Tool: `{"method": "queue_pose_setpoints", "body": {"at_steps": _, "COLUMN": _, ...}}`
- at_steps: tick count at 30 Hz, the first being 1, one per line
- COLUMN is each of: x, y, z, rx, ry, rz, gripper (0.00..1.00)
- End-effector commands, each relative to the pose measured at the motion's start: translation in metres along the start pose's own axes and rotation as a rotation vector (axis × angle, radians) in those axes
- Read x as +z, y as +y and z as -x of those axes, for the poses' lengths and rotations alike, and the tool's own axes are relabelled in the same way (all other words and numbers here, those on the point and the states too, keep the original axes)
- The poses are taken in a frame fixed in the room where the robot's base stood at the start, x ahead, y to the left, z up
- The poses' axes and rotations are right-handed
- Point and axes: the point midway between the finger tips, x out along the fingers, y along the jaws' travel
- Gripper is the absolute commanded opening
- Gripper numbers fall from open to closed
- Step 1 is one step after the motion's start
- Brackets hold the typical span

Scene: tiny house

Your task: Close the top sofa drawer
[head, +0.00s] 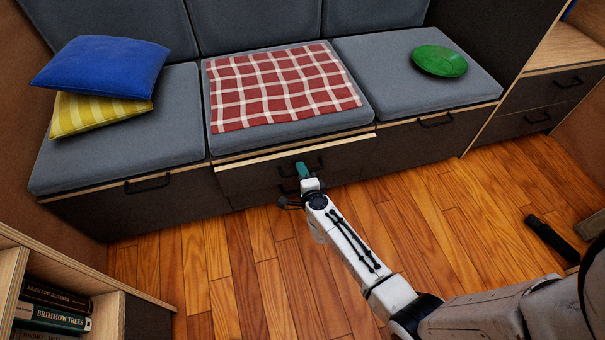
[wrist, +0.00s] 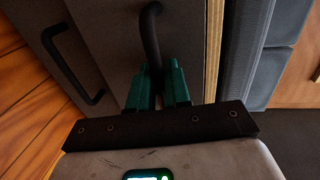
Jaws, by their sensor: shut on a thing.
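The top sofa drawer (head: 347,158) is the dark upper front under the middle seat, with a pale wooden top edge. It stands out a little past the seat cushion in the head view. My gripper (head: 302,170) is at this drawer's front. In the wrist view, my gripper's green fingers (wrist: 158,88) are shut on the black top drawer handle (wrist: 150,28). The fingers hide the handle's near end. The lower drawer (wrist: 62,25) has its own black handle (wrist: 70,65), apart from my fingers.
A red checked cloth (head: 280,85) lies on the middle seat. A bookshelf (head: 60,265) stands at lower left. The wooden floor (head: 230,265) before the sofa is clear.

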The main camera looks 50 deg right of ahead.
Motion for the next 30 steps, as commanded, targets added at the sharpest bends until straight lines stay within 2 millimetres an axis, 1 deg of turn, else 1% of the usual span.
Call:
{"method": "queue_pose_setpoints", "body": {"at_steps": 1, "x": 0.0, "y": -0.001, "z": -0.008, "rx": 0.0, "ry": -0.001, "rz": 0.002, "gripper": 0.0}}
{"method": "queue_pose_setpoints", "body": {"at_steps": 3, "x": 0.0, "y": -0.003, "z": -0.018, "rx": 0.0, "ry": -0.001, "rz": 0.003, "gripper": 0.0}}
{"method": "queue_pose_setpoints", "body": {"at_steps": 7, "x": 0.0, "y": -0.005, "z": -0.03, "rx": 0.001, "ry": 0.0, "rz": 0.001, "gripper": 0.0}}
{"method": "queue_pose_setpoints", "body": {"at_steps": 17, "x": 0.0, "y": -0.006, "z": -0.034, "rx": 0.001, "ry": -0.001, "rz": 0.0, "gripper": 0.0}}
{"method": "queue_pose_setpoints", "body": {"at_steps": 18, "x": 0.0, "y": -0.006, "z": -0.034, "rx": 0.0, "ry": -0.001, "rz": 0.0, "gripper": 0.2}}
{"method": "queue_pose_setpoints", "body": {"at_steps": 22, "x": 0.0, "y": -0.006, "z": -0.033, "rx": 0.0, "ry": -0.001, "rz": 0.0, "gripper": 0.33}}
{"method": "queue_pose_setpoints", "body": {"at_steps": 23, "x": 0.0, "y": -0.006, "z": -0.033, "rx": 0.0, "ry": -0.001, "rz": 0.0, "gripper": 0.34}}
{"method": "queue_pose_setpoints", "body": {"at_steps": 30, "x": 0.0, "y": -0.007, "z": -0.033, "rx": -0.001, "ry": 0.0, "rz": 0.0, "gripper": 0.34}}
